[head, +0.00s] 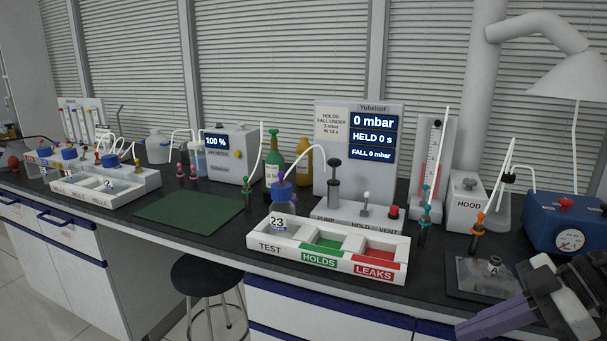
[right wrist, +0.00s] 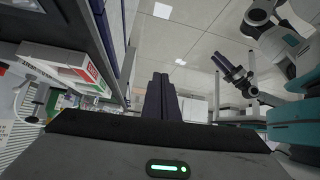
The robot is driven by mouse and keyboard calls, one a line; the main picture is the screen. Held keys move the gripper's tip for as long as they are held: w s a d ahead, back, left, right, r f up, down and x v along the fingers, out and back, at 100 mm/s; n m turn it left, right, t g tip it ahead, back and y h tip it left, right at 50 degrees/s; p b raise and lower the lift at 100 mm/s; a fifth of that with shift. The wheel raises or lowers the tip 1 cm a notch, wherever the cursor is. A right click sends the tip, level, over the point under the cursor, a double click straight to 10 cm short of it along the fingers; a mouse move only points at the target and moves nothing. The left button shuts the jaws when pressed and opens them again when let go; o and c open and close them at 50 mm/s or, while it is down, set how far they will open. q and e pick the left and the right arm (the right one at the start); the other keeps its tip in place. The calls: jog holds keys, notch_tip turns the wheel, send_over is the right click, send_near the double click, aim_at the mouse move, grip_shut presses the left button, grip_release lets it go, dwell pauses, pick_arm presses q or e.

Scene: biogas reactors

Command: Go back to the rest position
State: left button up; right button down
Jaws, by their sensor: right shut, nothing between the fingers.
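My right gripper (head: 482,326) is at the bottom right corner of the head view, in front of the bench edge, with its dark purple fingers pointing left. In the right wrist view its fingers (right wrist: 160,98) are together, with nothing between them. Another arm with a dark two-fingered gripper (right wrist: 230,68), which appears to be my left one, shows at the upper right of that view. Whether its fingers are apart is unclear. The left gripper is outside the head view. Bottle 23 (head: 280,213) stands upright in the TEST compartment of the white tray (head: 330,268).
The black bench (head: 220,236) runs across the view. A dark plate (head: 470,284) with a flask marked 4 lies close to my right gripper. A blue gauge box (head: 560,222) stands behind it. A stool (head: 208,275) stands before the bench. A green mat (head: 188,212) is bare.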

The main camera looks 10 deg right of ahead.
jog(key=s+f+m+t+h, duration=0.2)
jog(key=f+m+t, duration=0.3)
jog(key=f, duration=0.6)
jog(key=s+f+m+t+h, duration=0.25)
jog(key=f+m+t, duration=0.2)
jog(key=f, duration=0.65)
jog(key=s+a+f+m+g, duration=0.1)
jog(key=s+a+f+g, duration=0.1)
jog(key=s+a+f, duration=0.3)
jog(key=s+a+f+m+g+h, duration=0.1)
jog(key=s+a+f, duration=0.4)
jog(key=a, duration=0.6)
jog(key=shift+f+g, duration=0.6)
jog(key=shift+g, duration=0.25)
